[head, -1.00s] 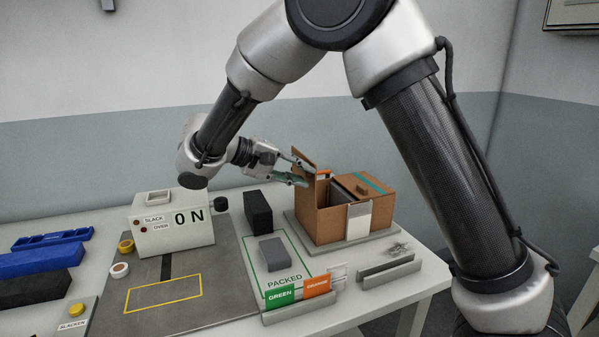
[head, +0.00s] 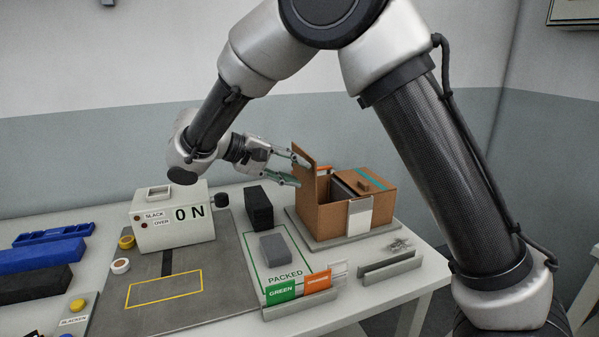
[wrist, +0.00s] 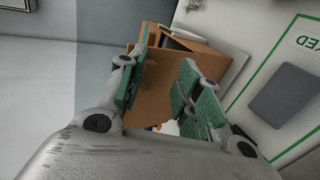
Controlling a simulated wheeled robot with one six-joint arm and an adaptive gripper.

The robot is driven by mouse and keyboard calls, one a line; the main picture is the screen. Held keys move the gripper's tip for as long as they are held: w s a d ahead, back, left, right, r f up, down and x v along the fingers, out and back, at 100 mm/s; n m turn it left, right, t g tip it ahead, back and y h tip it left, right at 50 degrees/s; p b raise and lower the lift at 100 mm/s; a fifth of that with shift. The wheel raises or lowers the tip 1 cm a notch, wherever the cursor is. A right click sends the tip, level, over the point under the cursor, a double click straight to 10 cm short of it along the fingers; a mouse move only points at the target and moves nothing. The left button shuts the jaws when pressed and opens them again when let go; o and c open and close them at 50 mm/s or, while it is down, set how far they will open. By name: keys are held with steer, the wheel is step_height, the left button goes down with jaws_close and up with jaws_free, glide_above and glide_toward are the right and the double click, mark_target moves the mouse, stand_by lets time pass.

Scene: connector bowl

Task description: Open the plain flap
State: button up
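The brown cardboard box (head: 325,220) stands at the right of the table. Its plain flap (head: 304,157) is raised at the box's left side, roughly upright, and the left half of the box top is open. The other half (head: 365,180) is closed, with a teal strip and a small brown block on it. My gripper (head: 297,170) is left of the raised flap with its fingers apart, close to it; I cannot tell whether they touch. In the wrist view my gripper (wrist: 160,75) is open, with brown cardboard (wrist: 165,85) beyond and between the fingers.
The box sits on a grey tray (head: 375,236). The ON machine (head: 170,222) is farther left. A low grey rail (head: 390,265) lies in front.

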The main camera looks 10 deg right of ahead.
steer(key=v, duration=1)
step_height(320, 180, down, 8)
steer(key=s+d+n+g+y, duration=0.1)
steer(key=s+n+y, duration=0.2)
steer(key=n, duration=0.2)
steer(key=s+d+r+m+t+y, duration=0.1)
steer(key=s+d+r+m+y, duration=0.1)
steer(key=s+d, duration=0.4)
steer(key=s+d+r+m+t+y, duration=0.1)
steer(key=s+d+y, duration=0.3)
steer(key=d, duration=1.2)
steer(key=s+d+r+m+t+y, duration=0.1)
steer(key=s+d+r+m+y, duration=0.2)
steer(key=s+d, duration=0.6)
steer(key=d+m, duration=0.1)
steer(key=d, duration=0.2)
steer(key=shift+s+r, duration=0.2)
steer(key=shift+s, duration=0.15)
